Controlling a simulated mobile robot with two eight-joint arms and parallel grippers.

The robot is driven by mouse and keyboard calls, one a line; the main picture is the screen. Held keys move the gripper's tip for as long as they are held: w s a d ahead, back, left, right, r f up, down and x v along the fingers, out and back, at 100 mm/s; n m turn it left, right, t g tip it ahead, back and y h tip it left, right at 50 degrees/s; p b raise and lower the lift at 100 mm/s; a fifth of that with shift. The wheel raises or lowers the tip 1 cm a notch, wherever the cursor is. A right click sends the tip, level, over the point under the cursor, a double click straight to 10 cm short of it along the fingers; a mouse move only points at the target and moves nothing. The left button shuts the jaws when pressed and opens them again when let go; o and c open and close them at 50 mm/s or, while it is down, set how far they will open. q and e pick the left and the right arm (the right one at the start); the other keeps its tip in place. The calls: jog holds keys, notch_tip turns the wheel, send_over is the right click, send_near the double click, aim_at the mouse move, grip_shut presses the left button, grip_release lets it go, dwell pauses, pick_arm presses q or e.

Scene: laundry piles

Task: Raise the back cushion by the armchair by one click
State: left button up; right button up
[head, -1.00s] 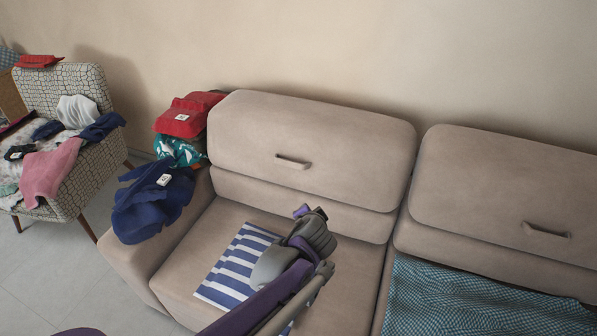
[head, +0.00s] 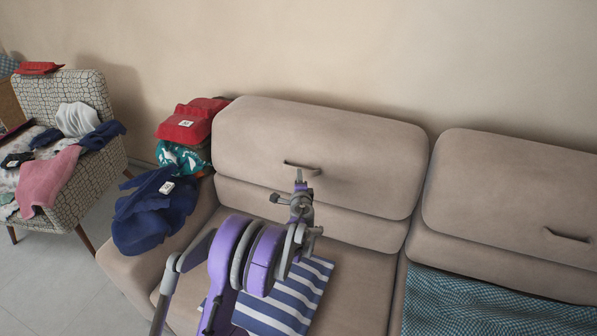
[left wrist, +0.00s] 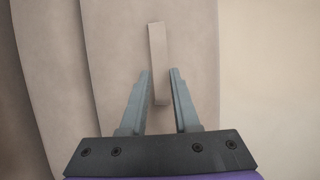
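The back cushion by the armchair (head: 320,137) is the beige one on the left half of the sofa. Its strap-like handle (head: 303,168) is on its front face, and the handle also shows in the left wrist view (left wrist: 158,60). My left gripper (head: 299,180) is in front of the cushion, just below the handle. In the left wrist view its fingers (left wrist: 160,75) are apart, with the handle's near end between them. I cannot tell whether they touch it. My right gripper is not in view.
The patterned armchair (head: 90,180) with several clothes stands at the far left. Blue clothing (head: 150,215) and red folded items (head: 185,128) lie on the sofa's left arm. A striped cloth (head: 300,295) lies on the seat. Another back cushion (head: 510,190) is to the right.

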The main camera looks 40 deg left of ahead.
pick_arm(q)
jog(key=x, duration=0.5)
jog(key=shift+w+a+f, duration=0.1)
jog(key=shift+w+a, duration=0.15)
grip_shut()
dwell(1.2)
